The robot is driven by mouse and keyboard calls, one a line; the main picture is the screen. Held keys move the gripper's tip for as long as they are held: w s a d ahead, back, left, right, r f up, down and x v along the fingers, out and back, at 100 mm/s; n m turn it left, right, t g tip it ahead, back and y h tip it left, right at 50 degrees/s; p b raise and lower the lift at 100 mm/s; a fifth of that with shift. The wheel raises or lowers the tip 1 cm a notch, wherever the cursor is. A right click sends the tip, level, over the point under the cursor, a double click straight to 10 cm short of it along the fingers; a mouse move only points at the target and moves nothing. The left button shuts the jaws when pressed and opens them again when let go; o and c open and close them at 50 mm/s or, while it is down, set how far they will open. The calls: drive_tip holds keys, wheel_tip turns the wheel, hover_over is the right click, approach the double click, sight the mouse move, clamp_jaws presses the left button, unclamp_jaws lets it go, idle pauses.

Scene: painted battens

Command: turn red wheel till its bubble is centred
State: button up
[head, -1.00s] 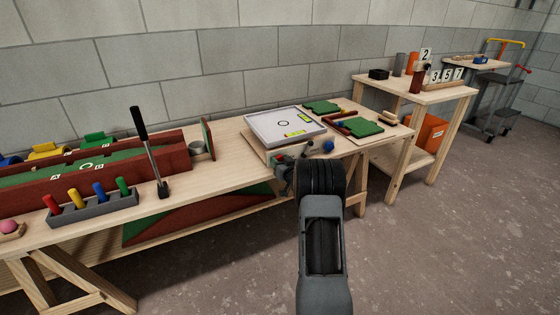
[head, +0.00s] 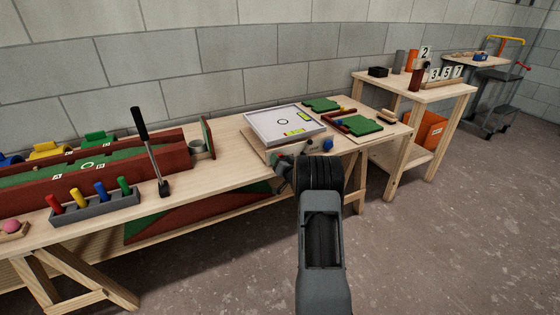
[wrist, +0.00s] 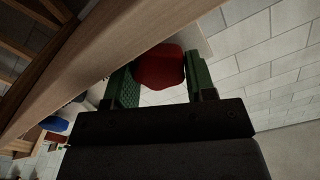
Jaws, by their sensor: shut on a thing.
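The red wheel (wrist: 160,68) sits between the green-padded fingers of my gripper (wrist: 161,82) in the wrist view, and the gripper is shut on it. In the head view only a bit of red (head: 280,157) shows at the front of the tilting board (head: 270,128), beside my gripper (head: 284,174); my wrist hides most of it. A blue wheel (head: 328,145) is to the right. The board carries two yellow-green bubble vials, one at the front (head: 298,131) and one at the right (head: 304,115). The bubbles are too small to place surely.
A green-topped tray (head: 358,123) lies right of the board. A black upright lever (head: 150,150) and a grey rack of coloured pegs (head: 95,203) stand to the left on the bench. The floor (head: 430,240) to the right is clear.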

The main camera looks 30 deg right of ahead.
drive_tip(key=o, duration=0.9)
drive_tip(key=s, duration=0.4)
drive_tip(key=s+a+p, duration=0.1)
drive_tip(key=s, duration=0.4)
drive_tip(key=s+a+p, duration=0.1)
drive_tip(key=s, duration=0.3)
drive_tip(key=shift+s, duration=0.35)
